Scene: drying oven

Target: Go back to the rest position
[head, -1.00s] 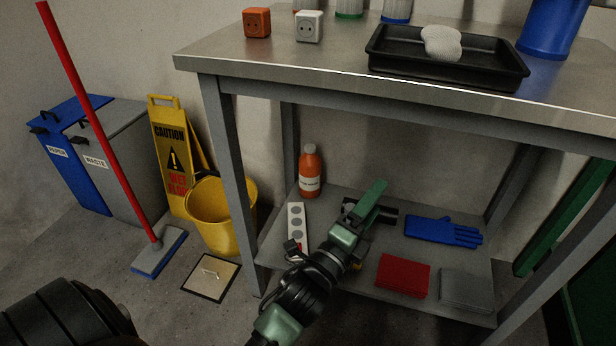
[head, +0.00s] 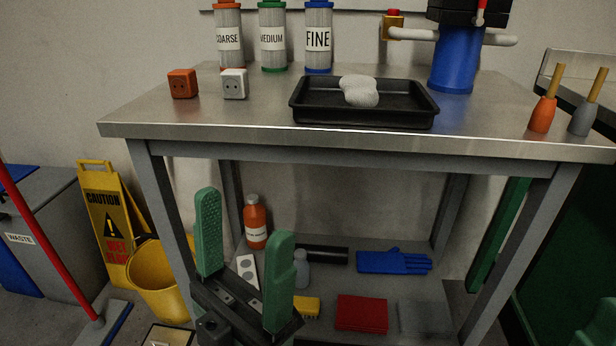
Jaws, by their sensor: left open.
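My left gripper (head: 243,262) shows large at the lower middle of the head view. Its two green fingers stand upright and well apart, with nothing held between them. It is in front of the metal workbench (head: 370,143), at the height of the gap between top and lower shelf. It hides part of the lower shelf and of the power strip (head: 248,270).
A black tray (head: 312,116) with a white item, two sockets and labelled filter cylinders stand on the bench top. An orange bottle (head: 255,222), blue glove (head: 392,262) and red cloth (head: 361,314) lie below. A yellow bucket (head: 160,282) and caution sign (head: 108,222) stand left.

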